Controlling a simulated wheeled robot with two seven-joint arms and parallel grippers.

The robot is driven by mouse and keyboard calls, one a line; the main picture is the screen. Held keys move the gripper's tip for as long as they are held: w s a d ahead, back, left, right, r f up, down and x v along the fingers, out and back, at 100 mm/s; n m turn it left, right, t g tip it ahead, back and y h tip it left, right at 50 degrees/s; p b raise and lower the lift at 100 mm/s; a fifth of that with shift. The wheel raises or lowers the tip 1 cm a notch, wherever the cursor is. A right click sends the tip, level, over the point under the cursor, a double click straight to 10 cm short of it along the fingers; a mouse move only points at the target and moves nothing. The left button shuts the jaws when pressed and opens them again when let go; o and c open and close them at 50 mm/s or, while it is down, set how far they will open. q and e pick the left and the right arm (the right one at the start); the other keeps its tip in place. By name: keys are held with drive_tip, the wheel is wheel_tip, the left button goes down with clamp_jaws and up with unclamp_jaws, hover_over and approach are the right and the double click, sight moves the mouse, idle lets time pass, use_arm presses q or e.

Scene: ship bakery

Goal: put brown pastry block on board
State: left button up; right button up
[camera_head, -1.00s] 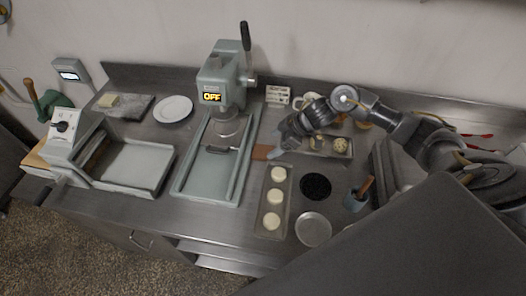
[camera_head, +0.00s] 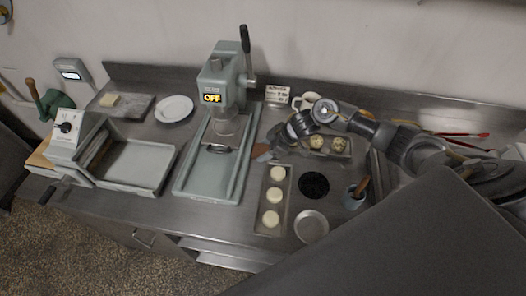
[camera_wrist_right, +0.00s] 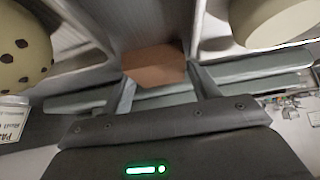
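The brown pastry block (camera_head: 259,149) lies on the steel counter just right of the press tray. My right gripper (camera_head: 267,155) is at its right side, with its fingers partly covering the block. In the right wrist view the block (camera_wrist_right: 155,66) shows at and beyond the two spread fingertips (camera_wrist_right: 162,80); I cannot tell whether they touch it. A grey slab board (camera_head: 135,107) with a pale block (camera_head: 110,99) on it lies at the back left. My left gripper is not in view.
The press (camera_head: 222,82) reading OFF stands between the block and the grey board, with a white plate (camera_head: 174,108) beyond. A tray of pale rounds (camera_head: 264,228) sits in front of the gripper. A tray with speckled balls (camera_head: 317,142) is behind it.

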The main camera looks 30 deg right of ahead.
drive_tip(key=c, duration=0.7)
drive_tip(key=shift+r+b, duration=0.35)
drive_tip(key=shift+r, duration=0.2)
wheel_tip(320, 180, up, 2)
drive_tip(key=shift+s+a+r+b, duration=0.15)
drive_tip(key=shift+r+b, duration=0.1)
drive_tip(key=shift+b, duration=0.15)
drive_tip(key=s+a+r, duration=0.8)
drive_tip(key=s+r, duration=0.1)
drive_tip(key=s, duration=0.2)
drive_tip(key=shift+a+r, duration=0.2)
